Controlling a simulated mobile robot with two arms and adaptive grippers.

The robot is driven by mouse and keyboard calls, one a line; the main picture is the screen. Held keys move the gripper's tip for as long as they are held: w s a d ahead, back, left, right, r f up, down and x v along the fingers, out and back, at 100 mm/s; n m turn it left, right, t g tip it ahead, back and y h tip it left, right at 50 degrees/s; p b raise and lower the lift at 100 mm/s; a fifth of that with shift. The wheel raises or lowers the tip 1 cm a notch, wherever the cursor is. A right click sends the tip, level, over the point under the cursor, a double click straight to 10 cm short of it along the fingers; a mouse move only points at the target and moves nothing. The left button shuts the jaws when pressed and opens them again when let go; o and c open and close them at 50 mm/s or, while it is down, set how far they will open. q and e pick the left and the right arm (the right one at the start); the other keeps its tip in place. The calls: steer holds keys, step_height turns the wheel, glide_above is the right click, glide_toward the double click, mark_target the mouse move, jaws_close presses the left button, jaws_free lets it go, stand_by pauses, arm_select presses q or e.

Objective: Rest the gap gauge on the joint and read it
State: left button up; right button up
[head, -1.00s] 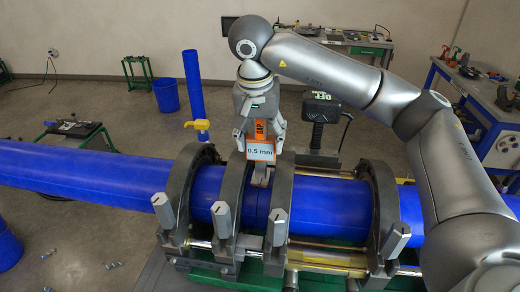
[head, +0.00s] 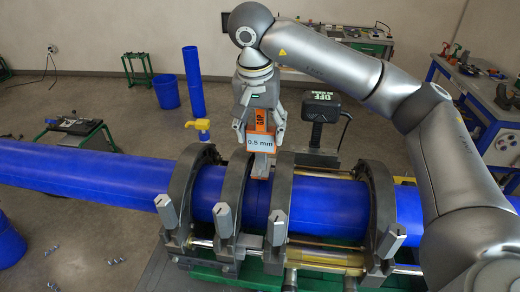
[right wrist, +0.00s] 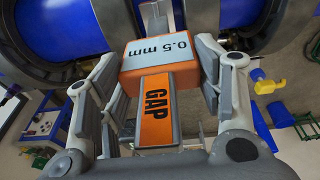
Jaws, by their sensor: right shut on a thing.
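The gap gauge (head: 262,143) is an orange body marked GAP with a display reading 0.5 mm. My right gripper (head: 259,136) is shut on it, one finger on each side, and holds it upright over the blue pipe. The right wrist view also shows the gauge (right wrist: 158,118) between the fingers. The joint (head: 257,197) is a thin seam in the blue pipe between the two inner clamp rings. The gauge's grey foot points down just above and behind the seam; I cannot tell whether it touches the pipe. My left gripper is out of view.
Dark clamp rings (head: 232,197) stand close on both sides of the gauge, with upright grey posts in front. A black device marked OFF (head: 321,108) stands behind on the right. A yellow-handled valve piece (head: 202,125) is behind on the left.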

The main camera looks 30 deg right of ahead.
steer(key=shift+r+p, duration=1.15)
steer(key=shift+r, duration=0.8)
